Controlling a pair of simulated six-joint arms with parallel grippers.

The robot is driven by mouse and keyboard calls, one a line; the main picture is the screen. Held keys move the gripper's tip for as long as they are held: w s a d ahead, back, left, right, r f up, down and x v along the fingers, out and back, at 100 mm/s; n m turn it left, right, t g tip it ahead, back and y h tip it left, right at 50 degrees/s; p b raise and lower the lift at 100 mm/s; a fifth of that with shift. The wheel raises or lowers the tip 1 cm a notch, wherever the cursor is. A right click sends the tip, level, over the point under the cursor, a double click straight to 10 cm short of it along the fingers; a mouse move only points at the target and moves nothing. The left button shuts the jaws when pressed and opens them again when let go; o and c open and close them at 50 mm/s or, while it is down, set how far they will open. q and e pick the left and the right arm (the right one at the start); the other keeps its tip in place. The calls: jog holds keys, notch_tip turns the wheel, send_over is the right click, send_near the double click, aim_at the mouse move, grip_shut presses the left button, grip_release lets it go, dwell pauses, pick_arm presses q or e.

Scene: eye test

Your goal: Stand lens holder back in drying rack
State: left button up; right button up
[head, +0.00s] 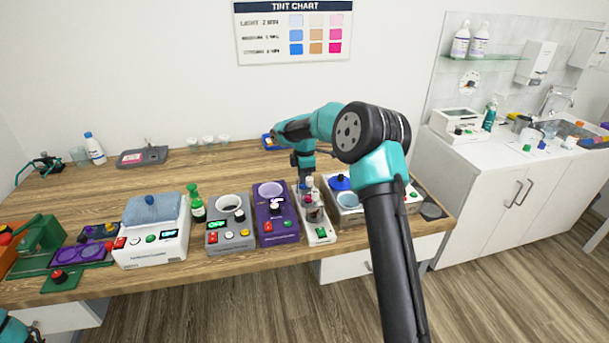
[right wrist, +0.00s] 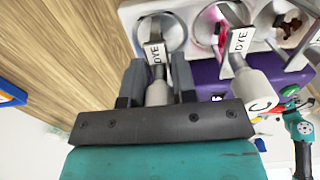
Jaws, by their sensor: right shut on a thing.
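My right gripper (right wrist: 158,88) is shut on the pale grey handle (right wrist: 157,94) of a lens holder with a tag reading DYE. Its far end is at or over the nearest round well of a white unit (right wrist: 135,14); I cannot tell how deep. A second DYE-tagged holder (right wrist: 249,88) stands beside it. In the head view the right gripper (head: 303,178) points down at the back of the narrow white unit (head: 319,234). I cannot clearly identify the drying rack; a small blue-edged tray (head: 267,141) lies partly behind my right arm. My left gripper is out of view.
A purple machine (head: 275,229) stands close left of the white unit, with a grey machine (head: 229,238) beyond it. A pan unit with a blue knob (head: 340,182) is close on the right. Small glass cups (head: 208,141) stand at the back. The wood behind the machines is mostly clear.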

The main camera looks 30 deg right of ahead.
jog(key=o, duration=1.3)
jog(key=shift+f, duration=0.1)
jog(key=shift+o, duration=0.2)
jog(key=shift+r, duration=3.05)
